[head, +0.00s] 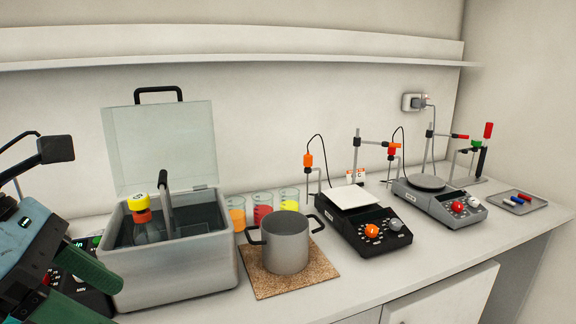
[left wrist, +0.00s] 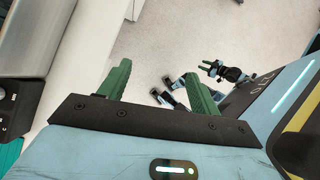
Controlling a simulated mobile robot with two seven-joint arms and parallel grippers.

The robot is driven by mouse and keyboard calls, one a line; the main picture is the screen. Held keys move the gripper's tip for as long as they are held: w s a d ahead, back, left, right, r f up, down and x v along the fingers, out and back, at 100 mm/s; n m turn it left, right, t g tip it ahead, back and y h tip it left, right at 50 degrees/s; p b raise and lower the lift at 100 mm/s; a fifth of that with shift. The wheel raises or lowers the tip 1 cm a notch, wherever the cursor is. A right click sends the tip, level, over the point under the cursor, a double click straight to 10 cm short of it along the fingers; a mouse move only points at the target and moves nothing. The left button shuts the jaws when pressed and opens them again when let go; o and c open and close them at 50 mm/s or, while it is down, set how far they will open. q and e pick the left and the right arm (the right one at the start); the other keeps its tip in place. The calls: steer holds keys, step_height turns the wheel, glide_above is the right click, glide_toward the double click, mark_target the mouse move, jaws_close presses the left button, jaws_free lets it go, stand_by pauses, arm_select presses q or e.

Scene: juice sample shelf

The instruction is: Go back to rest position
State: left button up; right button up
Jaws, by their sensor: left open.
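My left gripper (head: 110,304) is at the lower left of the head view, in front of the metal water bath (head: 178,283). Its two green fingers stand apart and nothing is between them. In the left wrist view the left gripper (left wrist: 156,78) points over the floor, beyond the counter's edge. My right gripper (left wrist: 209,67) shows small in the left wrist view, out over the floor, with green fingers. It is too small to tell how wide they are. It is not in the head view.
The bath's clear lid (head: 160,145) stands open, and a yellow-capped bottle (head: 142,218) is inside. A pot (head: 286,245) sits on a cork mat (head: 262,284). Beakers of coloured liquid (head: 263,208), a white-topped stirrer (head: 361,220) and a second stirrer (head: 440,203) stand on the counter.

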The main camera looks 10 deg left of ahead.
arm_select(q)
steer(key=w+d+n+g+h+p, duration=0.2)
steer(key=d+n+g+h, duration=0.3)
steer(key=d+h, duration=0.75)
steer(key=w+a+f+n+t+y+p, duration=0.1)
steer(key=w+a+f+n+t+y, duration=0.25)
steer(key=f+n+t, duration=0.75)
steer(key=w+a+f+n+t+y+p, duration=0.2)
steer(key=w+a+f+n+t, duration=0.25)
steer(key=n+t, duration=0.65)
steer(key=s+a+f+n+g+y, duration=0.1)
steer(key=s+f+n+g+y, duration=0.2)
steer(key=f+n+y, duration=0.5)
steer(key=s+a+f+n+g+y, duration=0.1)
steer(key=s+f+n+g, duration=0.3)
steer(key=f, duration=0.7)
steer(key=s+f+n+g+y+p, duration=0.1)
steer(key=s+f+n+g, duration=0.3)
steer(key=s+f, duration=0.9)
steer(key=s+g+y, duration=0.1)
steer(key=s, duration=0.2)
steer(key=shift+s+a+f, duration=0.15)
steer(key=shift+s+f, duration=0.25)
arm_select(e)
steer(key=w+r+t, duration=0.1)
steer(key=w+r, duration=0.4)
steer(key=r, duration=0.3)
steer(key=shift+w+d+t, duration=0.2)
steer(key=shift+w+t, duration=0.05)
steer(key=shift+t, duration=0.05)
